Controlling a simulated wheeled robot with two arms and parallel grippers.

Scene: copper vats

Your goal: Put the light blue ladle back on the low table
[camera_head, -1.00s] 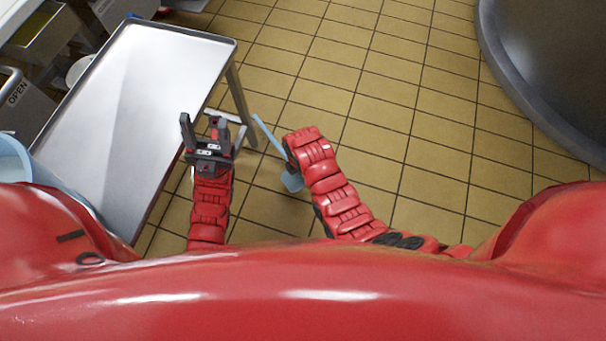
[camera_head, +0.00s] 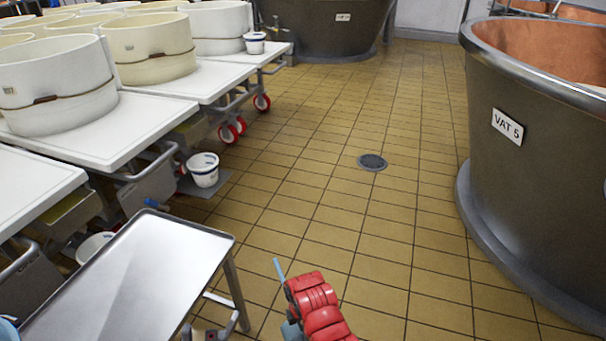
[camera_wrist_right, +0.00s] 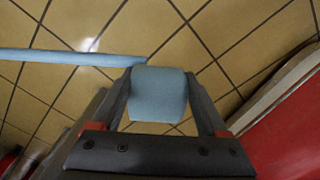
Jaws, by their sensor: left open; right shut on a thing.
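The light blue ladle shows its bowl (camera_wrist_right: 158,94) between the fingers of my right gripper (camera_wrist_right: 159,88) in the right wrist view. This gripper is shut on it. Its handle (camera_wrist_right: 70,57) runs off to the left there, with floor tiles behind. In the head view, the handle (camera_head: 279,268) sticks up past my red right arm, to the right of the low table and apart from it. The low table has a bare metal top (camera_head: 140,275) with a raised rim, at lower left. My left gripper (camera_head: 203,334) is open at the bottom edge, mostly cut off, by the table's right side.
A light blue container (camera_head: 8,331) shows at the lower left corner. White tables (camera_head: 140,122) with large round moulds line the left. A dark vat (camera_head: 535,140) stands at right. The tiled floor between is clear.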

